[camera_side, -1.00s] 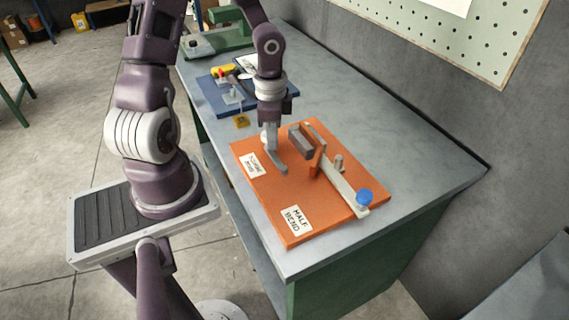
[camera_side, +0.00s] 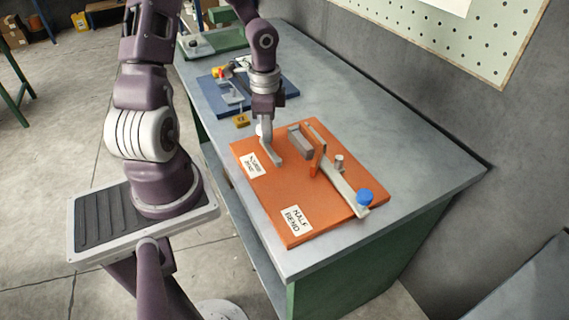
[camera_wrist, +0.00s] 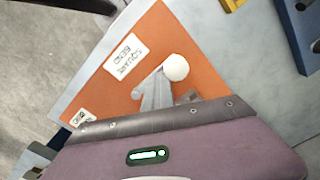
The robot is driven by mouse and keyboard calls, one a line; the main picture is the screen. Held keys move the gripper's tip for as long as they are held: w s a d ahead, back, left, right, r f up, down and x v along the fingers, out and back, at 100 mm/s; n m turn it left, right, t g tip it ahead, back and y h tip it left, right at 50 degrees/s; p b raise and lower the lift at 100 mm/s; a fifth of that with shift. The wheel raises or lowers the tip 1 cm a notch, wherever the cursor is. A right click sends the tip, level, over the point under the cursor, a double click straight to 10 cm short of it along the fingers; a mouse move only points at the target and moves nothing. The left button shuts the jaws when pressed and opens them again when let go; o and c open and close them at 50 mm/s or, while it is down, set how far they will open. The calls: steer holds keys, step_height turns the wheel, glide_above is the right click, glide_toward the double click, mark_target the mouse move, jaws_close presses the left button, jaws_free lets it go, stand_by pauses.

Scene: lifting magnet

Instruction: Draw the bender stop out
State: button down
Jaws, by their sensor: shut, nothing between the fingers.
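The bender is on an orange board (camera_side: 250,192). The bender stop is a grey bar (camera_side: 273,153) with a white ball knob (camera_side: 260,129), near the board's far left edge. In the wrist view the white knob (camera_wrist: 175,67) and grey bar (camera_wrist: 153,92) show just beyond my wrist housing. My gripper (camera_side: 267,122) points down, shut and empty, close beside the knob; whether it touches is hard to tell. The bender's long grey arm (camera_side: 343,187) ends in a blue knob (camera_side: 365,197). A grey block (camera_side: 300,143) and an orange post (camera_side: 317,160) stand beside it.
Labels "square bend" (camera_side: 253,166) and "half bend" (camera_side: 296,218) lie on the board. A blue board (camera_side: 208,88) with small fixtures and a green fixture (camera_side: 228,42) stand behind. The grey bench top (camera_side: 430,170) is clear to the right.

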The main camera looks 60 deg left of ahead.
mark_target(269, 149)
steer(key=shift+a, duration=0.55)
steer(key=shift+d, duration=0.8)
step_height(269, 149, up, 7)
steer(key=s+d+r+n+t, duration=0.2)
steer(key=s+d+r+n, duration=0.1)
steer(key=s+d+r, duration=0.2)
steer(key=s+d+r+n+t, duration=0.3)
steer(key=s+d+r, duration=0.2)
steer(key=d+r, duration=0.5)
steer(key=shift+s+d+r+t, duration=0.2)
steer(key=shift+s+d+t, duration=0.1)
steer(key=shift+d, duration=0.5)
